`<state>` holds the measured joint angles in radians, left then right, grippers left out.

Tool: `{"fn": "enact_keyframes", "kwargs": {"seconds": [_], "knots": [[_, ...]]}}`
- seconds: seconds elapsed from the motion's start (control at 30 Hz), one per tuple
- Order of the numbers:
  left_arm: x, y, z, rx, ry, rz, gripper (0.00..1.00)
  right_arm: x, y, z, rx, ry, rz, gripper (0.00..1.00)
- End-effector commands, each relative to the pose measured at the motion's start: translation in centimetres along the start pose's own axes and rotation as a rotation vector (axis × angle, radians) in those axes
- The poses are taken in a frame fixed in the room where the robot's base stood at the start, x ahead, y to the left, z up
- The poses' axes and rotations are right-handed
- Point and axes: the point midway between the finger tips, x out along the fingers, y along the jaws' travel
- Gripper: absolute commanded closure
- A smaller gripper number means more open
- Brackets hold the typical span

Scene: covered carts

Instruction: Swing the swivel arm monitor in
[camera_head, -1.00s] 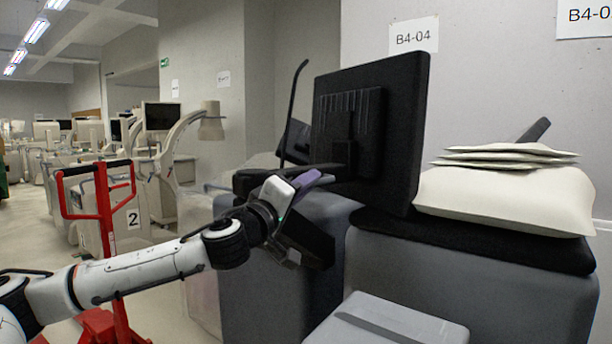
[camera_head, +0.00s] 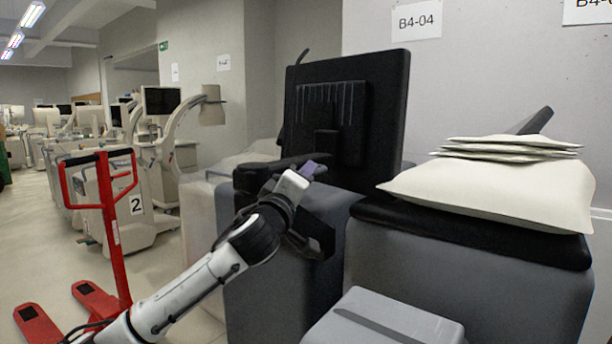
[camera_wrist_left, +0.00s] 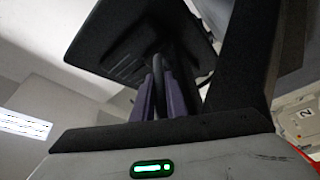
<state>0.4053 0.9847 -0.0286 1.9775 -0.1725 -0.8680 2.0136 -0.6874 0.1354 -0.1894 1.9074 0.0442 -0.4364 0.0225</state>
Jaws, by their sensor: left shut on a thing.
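The black monitor (camera_head: 380,110) stands upright above the grey covered carts, with its slotted back turned towards me in the head view. Its dark swivel arm (camera_head: 262,176) runs from the left to behind the lower part of the monitor. My left gripper (camera_head: 312,172) is just below the monitor's back. In the left wrist view its purple fingers (camera_wrist_left: 160,98) are shut around a dark upright bar (camera_wrist_left: 159,68), and the monitor (camera_wrist_left: 125,35) fills the upper left. The exact spot of the grip is hidden in the head view. My right gripper is not in view.
A grey covered cart (camera_head: 460,270) with a white pillow (camera_head: 490,190) and folded cloths (camera_head: 510,150) stands to the right. A grey box (camera_head: 385,320) is in front. A red pallet truck (camera_head: 112,225) stands at left, with open floor around it.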

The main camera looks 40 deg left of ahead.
Motion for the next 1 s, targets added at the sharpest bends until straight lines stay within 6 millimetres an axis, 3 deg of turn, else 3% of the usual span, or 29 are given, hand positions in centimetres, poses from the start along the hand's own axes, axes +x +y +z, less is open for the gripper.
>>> {"fn": "enact_keyframes", "kwargs": {"seconds": [0.07,0.53,1.0], "knots": [[0.0,0.2,-0.3,0.001,0.007,0.003,0.8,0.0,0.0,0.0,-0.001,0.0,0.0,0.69],[-0.7,-0.1,0.1,-0.001,-0.002,0.001,0.8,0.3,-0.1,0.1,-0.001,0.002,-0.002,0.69],[-8.9,-0.1,0.1,-0.003,0.0,0.002,0.8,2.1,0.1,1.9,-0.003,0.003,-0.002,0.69]]}}
